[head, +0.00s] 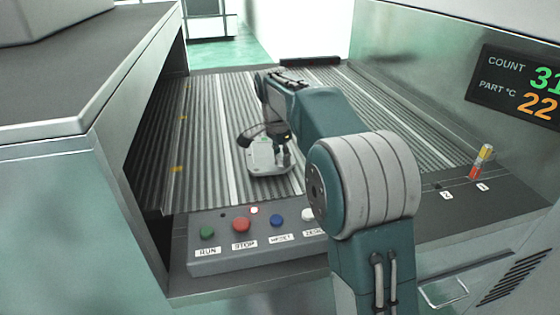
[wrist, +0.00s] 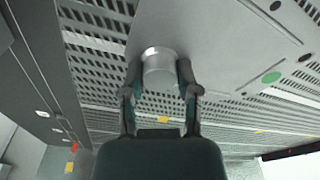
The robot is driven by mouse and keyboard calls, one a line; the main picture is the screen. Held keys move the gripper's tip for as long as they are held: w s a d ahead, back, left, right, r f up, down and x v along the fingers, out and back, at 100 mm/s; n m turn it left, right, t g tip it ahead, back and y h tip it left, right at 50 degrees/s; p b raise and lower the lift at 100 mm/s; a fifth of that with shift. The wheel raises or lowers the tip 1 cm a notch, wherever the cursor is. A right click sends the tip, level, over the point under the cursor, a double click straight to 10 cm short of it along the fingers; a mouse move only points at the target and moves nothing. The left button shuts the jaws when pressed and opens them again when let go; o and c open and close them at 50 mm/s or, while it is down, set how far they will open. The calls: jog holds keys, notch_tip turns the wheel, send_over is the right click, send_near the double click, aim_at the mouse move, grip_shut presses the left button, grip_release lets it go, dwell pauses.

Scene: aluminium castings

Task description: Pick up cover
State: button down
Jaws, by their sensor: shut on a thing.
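The cover (head: 268,158) is a pale grey aluminium casting over the ribbed conveyor, behind the button panel. In the wrist view the cover (wrist: 222,40) is a flat grey plate with a round raised boss and a few dark holes and a green dot. My gripper (head: 281,146) is at the cover from above. In the wrist view the two fingers of my gripper (wrist: 159,78) are shut on the boss, one on each side. Whether the cover touches the conveyor or hangs just above it I cannot tell. My arm hides part of the conveyor.
The ribbed conveyor (head: 205,130) is otherwise clear. A button panel (head: 225,253) stands at its front edge. A grey housing (head: 75,75) borders the left and a metal wall with a count display (head: 525,82) the right. A small signal light (head: 482,162) stands front right.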

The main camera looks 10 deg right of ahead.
jog(key=s+a+r, duration=0.6)
jog(key=s+r, duration=0.5)
jog(key=s, duration=0.1)
jog(key=shift+s+r, duration=0.2)
jog(key=shift+s, duration=0.15)
jog(key=shift+s, duration=0.15)
